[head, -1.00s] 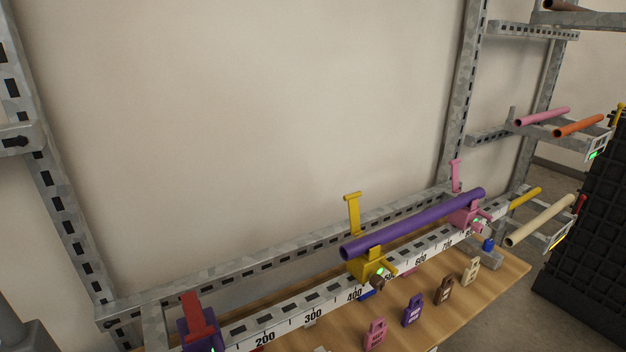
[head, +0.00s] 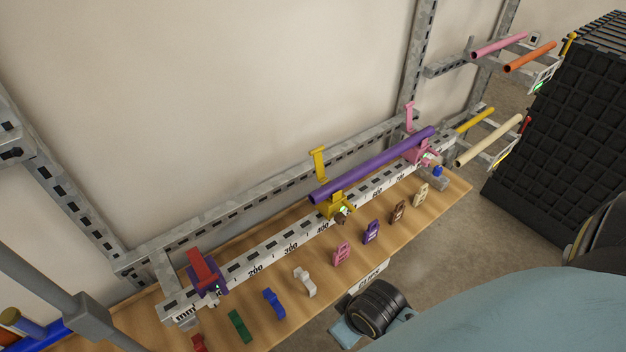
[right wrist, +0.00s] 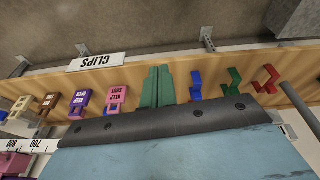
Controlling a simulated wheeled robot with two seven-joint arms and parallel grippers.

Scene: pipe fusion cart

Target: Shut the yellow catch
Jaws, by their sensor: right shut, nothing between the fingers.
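The yellow catch (head: 318,163) stands upright, swung open, behind the yellow holder (head: 338,205) on the rail in the head view. The purple pipe (head: 375,165) lies across the yellow holder and the pink holder (head: 420,152). The yellow catch is apart from the top of the pipe. My right gripper (right wrist: 157,87) shows in the right wrist view as two green fingers held together and empty, over the shelf edge with the clips. In the head view its fingers are not visible. My left gripper is not in view.
A pink catch (head: 409,115) also stands upright. A red catch (head: 203,265) sits on a purple holder at the left of the rail. Several coloured clips line the wooden shelf (head: 450,188). A black ribbed block (head: 560,120) stands at the right. My right arm fills the lower right.

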